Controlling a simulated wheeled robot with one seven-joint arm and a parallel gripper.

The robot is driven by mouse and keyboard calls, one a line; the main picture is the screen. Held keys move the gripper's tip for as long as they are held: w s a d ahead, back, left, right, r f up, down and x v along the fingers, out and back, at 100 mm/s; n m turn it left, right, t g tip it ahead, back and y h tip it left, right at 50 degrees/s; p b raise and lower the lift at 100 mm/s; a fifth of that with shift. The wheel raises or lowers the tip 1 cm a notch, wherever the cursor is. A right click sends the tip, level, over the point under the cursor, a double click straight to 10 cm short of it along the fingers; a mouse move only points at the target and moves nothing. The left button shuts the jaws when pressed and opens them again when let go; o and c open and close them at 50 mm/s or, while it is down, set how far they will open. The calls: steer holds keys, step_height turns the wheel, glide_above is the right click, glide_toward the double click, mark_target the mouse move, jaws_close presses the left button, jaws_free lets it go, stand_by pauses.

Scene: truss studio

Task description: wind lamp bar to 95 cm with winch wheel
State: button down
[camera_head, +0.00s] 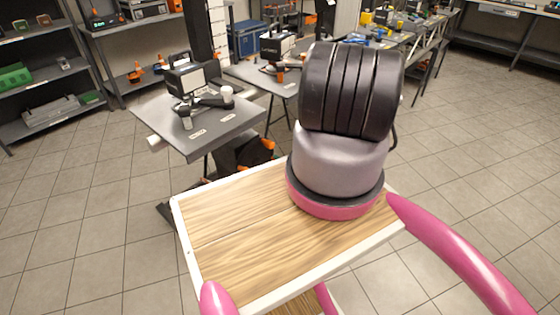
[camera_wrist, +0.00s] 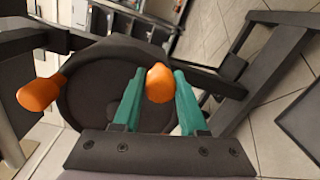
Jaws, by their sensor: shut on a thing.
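The winch wheel (camera_wrist: 95,92) is a dark round disc that fills the left and middle of the wrist view. An orange handle knob (camera_wrist: 157,88) stands up from it between the green fingers of my gripper (camera_wrist: 159,74), which are shut on it. A second orange knob (camera_wrist: 40,93) sticks out at the wheel's left side, apart from my fingers. In the head view a dark shape with orange bits (camera_head: 240,152) shows low behind the small table; I cannot tell its details. My gripper is hidden there. I cannot make out the lamp bar or its height in either view.
Dark frame beams (camera_wrist: 265,65) stand close on the right of the wheel in the wrist view. In the head view a small grey table (camera_head: 225,122) with equipment stands ahead. Shelves (camera_head: 40,85) are at the left. Tiled floor (camera_head: 460,150) is clear to the right.

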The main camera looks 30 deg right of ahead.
steer(key=shift+s+d+f, duration=0.1)
steer(key=shift+d+f, duration=0.05)
steer(key=shift+c, duration=2.3)
jaws_free()
steer(key=v, duration=1)
steer(key=shift+s, duration=0.35)
